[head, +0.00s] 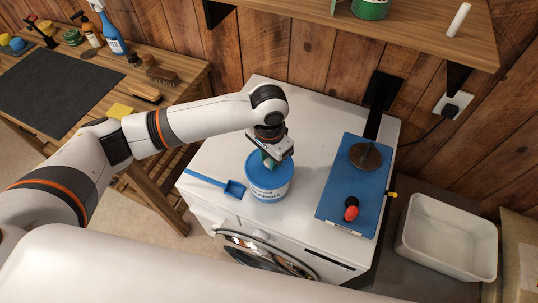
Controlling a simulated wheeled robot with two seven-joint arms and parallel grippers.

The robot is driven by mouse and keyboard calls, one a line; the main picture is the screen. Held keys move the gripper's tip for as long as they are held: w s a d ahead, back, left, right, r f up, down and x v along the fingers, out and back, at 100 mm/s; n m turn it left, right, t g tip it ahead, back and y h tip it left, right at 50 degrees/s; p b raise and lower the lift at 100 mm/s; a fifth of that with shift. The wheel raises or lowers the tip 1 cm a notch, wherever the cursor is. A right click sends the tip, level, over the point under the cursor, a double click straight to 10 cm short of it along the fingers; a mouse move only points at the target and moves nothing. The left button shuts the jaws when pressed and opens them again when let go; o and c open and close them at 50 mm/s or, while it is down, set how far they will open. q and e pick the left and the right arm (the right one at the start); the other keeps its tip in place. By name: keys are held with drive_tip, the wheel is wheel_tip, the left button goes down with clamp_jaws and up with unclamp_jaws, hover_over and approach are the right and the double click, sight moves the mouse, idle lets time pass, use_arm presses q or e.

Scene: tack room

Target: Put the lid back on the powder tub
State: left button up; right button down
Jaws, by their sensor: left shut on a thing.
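The powder tub (270,193) is white with blue lettering and stands upright on top of the white washing machine. The round blue lid (257,176) is at the tub's mouth and looks about level. From this angle I cannot tell whether it is fully seated or held just above the rim. My left gripper (270,160) points down over the lid and is shut on it near its middle, hiding part of its top. My right gripper is not in view.
A blue scoop (232,188) lies left of the tub. A blue device (347,190) with a dark round plate and a red knob stands to the right. A white bin (450,238) is farther right. A shelf (410,22) overhangs the back. A wooden table (170,92) is at left.

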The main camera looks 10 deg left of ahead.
use_arm(q)
drive_tip(key=shift+f, duration=0.35)
idle(0.4)
drive_tip(key=o, duration=1)
drive_tip(key=shift+o, duration=0.2)
wheel_tip(320, 180, up, 12)
drive_tip(key=b, duration=0.1)
drive_tip(key=shift+b, duration=0.35)
wheel_tip(320, 180, up, 6)
drive_tip(key=p, duration=0.8)
drive_tip(key=shift+p, duration=0.35)
drive_tip(key=shift+f, duration=0.1)
